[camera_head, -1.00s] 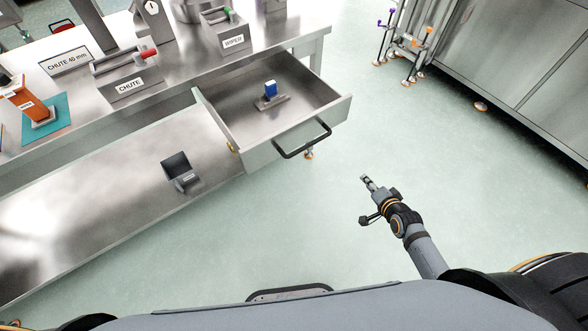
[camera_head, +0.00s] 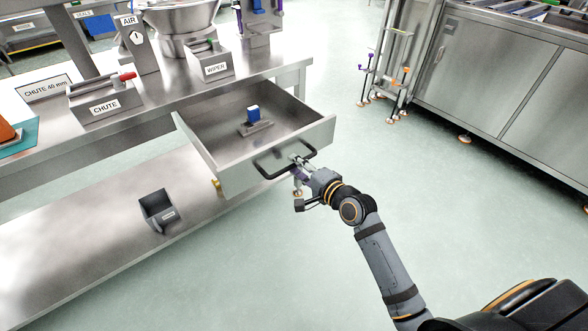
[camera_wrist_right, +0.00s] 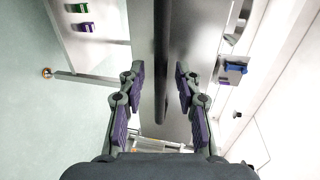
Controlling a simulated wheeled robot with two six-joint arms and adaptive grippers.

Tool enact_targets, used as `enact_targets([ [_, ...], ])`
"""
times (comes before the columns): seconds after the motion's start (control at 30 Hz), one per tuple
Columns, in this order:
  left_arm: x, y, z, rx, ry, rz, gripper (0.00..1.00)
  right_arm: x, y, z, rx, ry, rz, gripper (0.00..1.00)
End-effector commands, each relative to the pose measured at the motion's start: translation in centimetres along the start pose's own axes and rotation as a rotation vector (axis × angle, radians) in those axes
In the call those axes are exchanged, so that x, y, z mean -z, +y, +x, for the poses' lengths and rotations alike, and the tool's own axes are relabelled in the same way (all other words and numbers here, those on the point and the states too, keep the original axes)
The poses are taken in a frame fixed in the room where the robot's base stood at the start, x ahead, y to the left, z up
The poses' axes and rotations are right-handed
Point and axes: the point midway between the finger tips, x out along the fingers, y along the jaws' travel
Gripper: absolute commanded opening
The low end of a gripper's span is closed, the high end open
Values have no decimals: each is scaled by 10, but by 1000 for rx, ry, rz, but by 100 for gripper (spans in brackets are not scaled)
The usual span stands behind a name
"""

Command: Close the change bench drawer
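The change bench drawer (camera_head: 265,165) is pulled out from under the steel bench top, with its inside showing. A black bar handle (camera_head: 285,160) is on its front. My right gripper (camera_head: 302,166) is at the right part of the handle. In the right wrist view the handle (camera_wrist_right: 162,50) runs between the two fingers of my right gripper (camera_wrist_right: 161,85), which are open with a gap on each side. A blue-topped piece (camera_head: 254,114) on a grey base sits inside the drawer. It also shows in the right wrist view (camera_wrist_right: 234,69). My left gripper is not in view.
The bench top (camera_head: 150,88) carries a CHUTE block (camera_head: 103,107) and a WIPER block (camera_head: 213,68). A small dark bin (camera_head: 158,207) stands on the lower shelf (camera_head: 90,235). A steel cabinet (camera_head: 500,80) is at the right. The floor between is clear.

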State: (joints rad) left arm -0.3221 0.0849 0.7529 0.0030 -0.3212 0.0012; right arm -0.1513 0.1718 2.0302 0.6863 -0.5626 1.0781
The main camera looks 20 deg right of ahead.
Motion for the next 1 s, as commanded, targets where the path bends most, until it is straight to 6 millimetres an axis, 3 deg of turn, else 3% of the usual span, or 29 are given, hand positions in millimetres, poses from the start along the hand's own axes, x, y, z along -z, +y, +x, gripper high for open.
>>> enact_targets([
  [0.13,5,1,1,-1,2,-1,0,0,0,14,0,-1,1,34],
  [0.4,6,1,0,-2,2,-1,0,0,0,16,-2,0,-1,34],
  [0.67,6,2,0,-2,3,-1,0,0,0,16,-2,0,-1,1],
  [1.0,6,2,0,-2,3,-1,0,0,0,16,-2,0,-1,0],
])
